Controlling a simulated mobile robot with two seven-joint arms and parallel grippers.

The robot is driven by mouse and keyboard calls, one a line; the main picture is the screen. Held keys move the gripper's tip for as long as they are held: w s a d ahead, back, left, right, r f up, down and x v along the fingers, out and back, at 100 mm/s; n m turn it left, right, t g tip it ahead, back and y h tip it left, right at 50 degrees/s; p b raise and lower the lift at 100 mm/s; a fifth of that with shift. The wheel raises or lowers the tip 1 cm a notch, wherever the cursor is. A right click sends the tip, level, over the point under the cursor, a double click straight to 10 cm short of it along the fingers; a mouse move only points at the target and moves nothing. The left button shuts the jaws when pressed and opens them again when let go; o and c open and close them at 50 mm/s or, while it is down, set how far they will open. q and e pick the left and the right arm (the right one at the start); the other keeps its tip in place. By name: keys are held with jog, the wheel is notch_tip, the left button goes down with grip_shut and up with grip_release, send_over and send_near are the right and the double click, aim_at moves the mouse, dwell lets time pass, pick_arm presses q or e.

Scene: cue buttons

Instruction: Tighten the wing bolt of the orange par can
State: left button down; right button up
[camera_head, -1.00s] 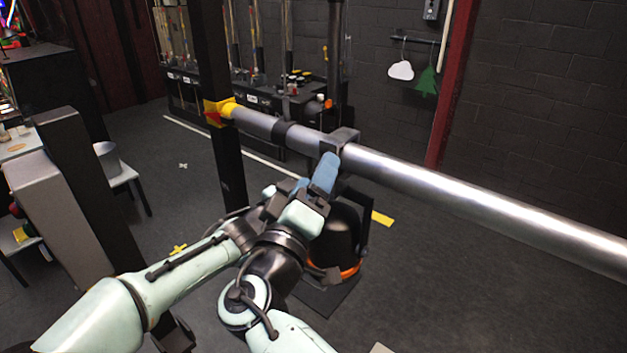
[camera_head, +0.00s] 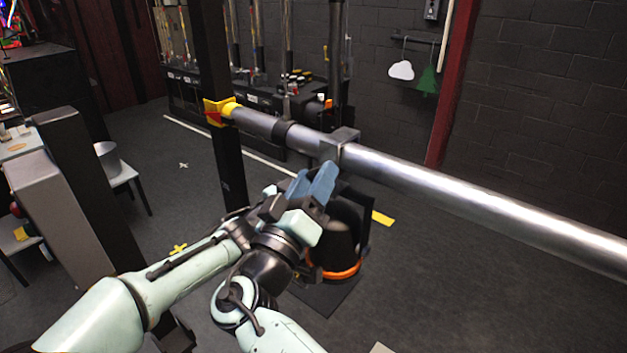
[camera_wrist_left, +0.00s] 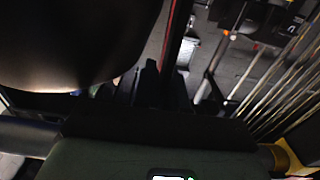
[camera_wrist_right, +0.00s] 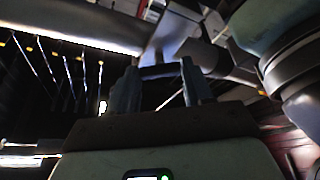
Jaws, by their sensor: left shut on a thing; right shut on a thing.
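The orange par can (camera_head: 340,237), black with an orange rim, hangs under the pipe by a dark clamp (camera_head: 341,139). My right gripper (camera_head: 318,180), with blue fingers, is just below the clamp. In the right wrist view, its fingers (camera_wrist_right: 158,85) are either side of a dark bar under the clamp (camera_wrist_right: 167,38), which looks like the wing bolt (camera_wrist_right: 160,71); its details are too dark. My left gripper's dark fingers (camera_wrist_left: 165,85) show in the left wrist view, close together beside the black can body (camera_wrist_left: 70,40); the part they hold is too dark to see. In the head view, the left fingers are hidden.
The metal pipe (camera_head: 480,205) runs from a yellow holder (camera_head: 219,110) on a dark post out to the right. A rack of equipment (camera_head: 270,95) stands behind. A grey and black case (camera_head: 60,215) is at the left. The floor at lower right is mostly clear.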

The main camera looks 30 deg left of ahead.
jog(key=o, duration=1.1)
jog(key=shift+c, duration=0.2)
jog(key=v, duration=1.2)
pick_arm(q)
jog(key=c, duration=1.1)
grip_release()
jog(key=s+a, duration=0.1)
jog(key=s, duration=1.2)
jog(key=shift+s, duration=0.2)
pick_arm(e)
jog(key=shift+r, duration=0.3)
